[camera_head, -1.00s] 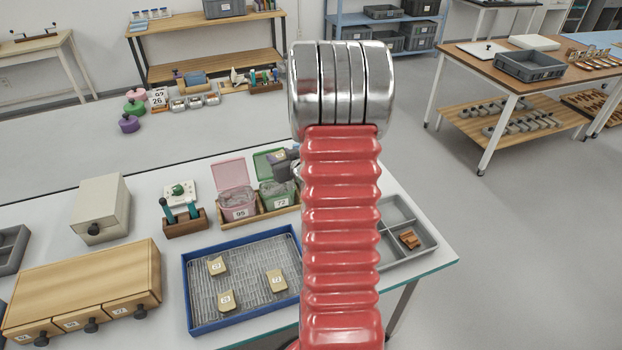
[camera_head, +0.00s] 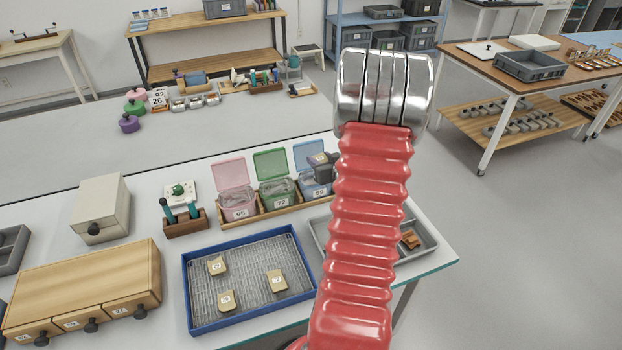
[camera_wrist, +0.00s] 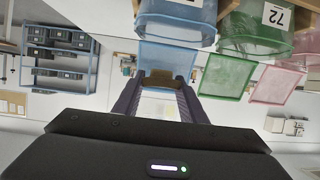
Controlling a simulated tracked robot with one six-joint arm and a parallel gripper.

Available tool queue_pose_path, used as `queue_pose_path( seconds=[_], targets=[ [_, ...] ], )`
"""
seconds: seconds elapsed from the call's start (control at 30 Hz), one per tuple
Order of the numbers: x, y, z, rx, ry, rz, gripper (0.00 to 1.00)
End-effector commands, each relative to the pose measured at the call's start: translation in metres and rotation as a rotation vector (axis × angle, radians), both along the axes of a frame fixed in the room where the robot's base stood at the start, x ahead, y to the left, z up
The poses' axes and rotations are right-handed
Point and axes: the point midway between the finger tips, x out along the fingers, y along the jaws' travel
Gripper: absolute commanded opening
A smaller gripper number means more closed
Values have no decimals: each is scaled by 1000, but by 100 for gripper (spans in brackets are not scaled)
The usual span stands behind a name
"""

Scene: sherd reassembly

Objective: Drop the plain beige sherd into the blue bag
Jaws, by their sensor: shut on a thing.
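The blue bag (camera_head: 312,189) stands open at the right end of a row of three, with its lid raised behind it. In the wrist view the blue bag (camera_wrist: 176,29) is at the top centre, close to the fingertips. My gripper (camera_head: 327,167) is at the bag, seen partly behind my arm. In the wrist view my gripper (camera_wrist: 160,88) is shut on a brownish-beige sherd (camera_wrist: 161,77), held between the fingertips in front of the blue lid. I cannot tell its exact height above the bag. The sherd is hidden in the head view.
A green bag (camera_head: 276,193) and a pink bag (camera_head: 237,203) stand left of the blue one in a wooden holder. A blue-rimmed tray (camera_head: 191,300) holds three labelled beige sherds. A grey divided tray (camera_head: 425,240) with a brown piece lies to the right.

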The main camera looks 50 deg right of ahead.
Motion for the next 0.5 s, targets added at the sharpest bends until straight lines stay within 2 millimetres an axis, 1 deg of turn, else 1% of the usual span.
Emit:
queue_pose_path(
  seconds=[0.17,0.5],
  targets=[
    [0,0,-13,3,1,-1,16],
    [0,0,-46,2,0,-1,16]
  ],
)
